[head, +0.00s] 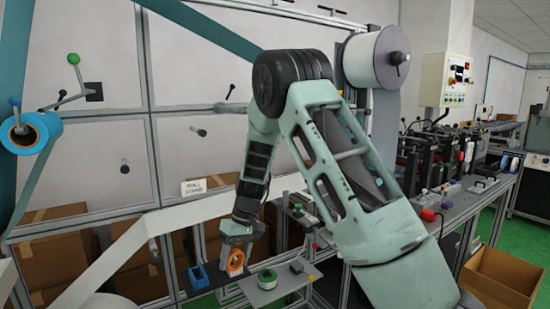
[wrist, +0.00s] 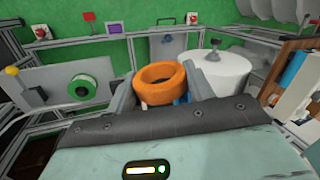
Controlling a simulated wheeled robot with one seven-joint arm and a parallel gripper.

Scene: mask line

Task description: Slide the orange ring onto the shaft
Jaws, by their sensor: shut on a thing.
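The orange ring (head: 236,263) is at the end of my arm, low in the centre of the head view. In the wrist view the orange ring (wrist: 160,77) sits between the two grey fingers of my gripper (wrist: 162,90), which is shut on it. In the head view my gripper (head: 237,243) points down over the small grey stand. Several short shafts stick out of the wall frame, including a dark one (head: 198,131) and a longer one (head: 228,107). I cannot tell which is the task's shaft. The ring is well below these shafts and on none of them.
A blue holder (head: 198,277) stands left of the ring. A green-and-white spool (head: 267,280) lies on a grey plate to its right. A white web (head: 180,217) crosses behind. A blue roll (head: 30,132) hangs far left; a white roll (head: 377,58) is high right.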

